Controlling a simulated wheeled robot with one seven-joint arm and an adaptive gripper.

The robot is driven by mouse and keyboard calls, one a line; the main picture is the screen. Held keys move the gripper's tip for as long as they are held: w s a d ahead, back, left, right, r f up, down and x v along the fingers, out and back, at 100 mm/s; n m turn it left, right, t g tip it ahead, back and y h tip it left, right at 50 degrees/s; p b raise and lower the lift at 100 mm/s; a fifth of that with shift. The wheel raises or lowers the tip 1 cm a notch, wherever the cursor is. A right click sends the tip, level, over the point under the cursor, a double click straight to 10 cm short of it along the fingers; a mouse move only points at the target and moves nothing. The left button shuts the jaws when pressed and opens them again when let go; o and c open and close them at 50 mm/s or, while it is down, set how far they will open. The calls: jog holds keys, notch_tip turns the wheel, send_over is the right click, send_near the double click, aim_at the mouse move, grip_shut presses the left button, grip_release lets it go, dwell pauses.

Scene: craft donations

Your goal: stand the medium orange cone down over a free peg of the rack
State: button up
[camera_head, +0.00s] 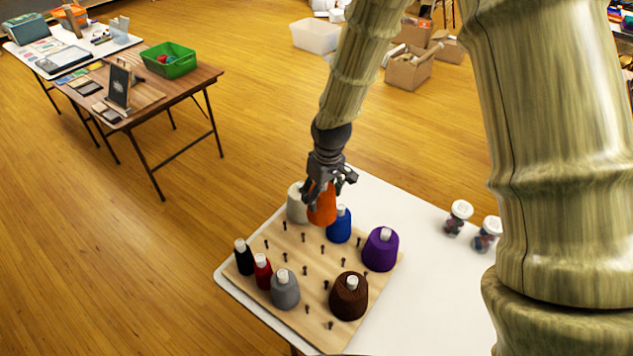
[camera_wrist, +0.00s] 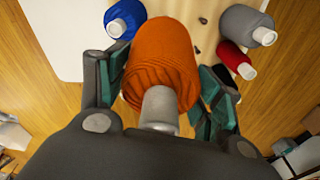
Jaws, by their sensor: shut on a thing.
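My gripper (camera_head: 329,183) is shut on the orange cone (camera_head: 322,208), a thread cone with a pale tip. In the wrist view the orange cone (camera_wrist: 163,58) sits between the two finger pads (camera_wrist: 160,85), its pale tip toward my palm. The cone is over the far part of the wooden rack (camera_head: 317,302), between a white cone (camera_head: 296,205) and a blue cone (camera_head: 340,226). Whether its base touches the rack is hidden. Several dark free pegs (camera_head: 305,270) stand in the middle and near parts of the rack.
The rack also holds a black cone (camera_head: 243,257), a red cone (camera_head: 262,270), a grey cone (camera_head: 285,288), a brown cone (camera_head: 348,299) and a purple cone (camera_head: 380,250). Two jars (camera_head: 458,217) (camera_head: 487,234) stand on the white table (camera_head: 430,290) at right. The table between is clear.

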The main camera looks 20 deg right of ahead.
aim_at(326, 206)
jog(key=shift+s+d+f+b, duration=0.1)
jog(key=shift+s+f+b, duration=0.25)
jog(key=shift+s+b, duration=0.3)
jog(key=shift+s+f+b, duration=0.3)
jog(key=shift+s+b, duration=0.1)
jog(key=shift+s, duration=0.35)
jog(key=shift+s+f+b, duration=0.15)
jog(key=shift+f+b, duration=0.15)
jog(key=shift+f, duration=0.05)
jog(key=w+f+b, duration=0.1)
jog(key=f, duration=0.1)
jog(key=w+f+b, duration=0.1)
jog(key=f, duration=0.1)
jog(key=shift+w+f, duration=0.1)
jog(key=shift+w, duration=0.1)
jog(key=shift+s+f+b, duration=0.5)
jog(key=shift+s+f, duration=0.15)
jog(key=shift+f, duration=0.15)
jog(key=f, duration=0.2)
jog(key=f+b, duration=0.1)
jog(key=shift+w+f, duration=0.4)
jog(key=shift+s, duration=0.25)
jog(key=shift+f, duration=0.1)
jog(key=shift+w+f, duration=0.1)
jog(key=shift+w, duration=0.05)
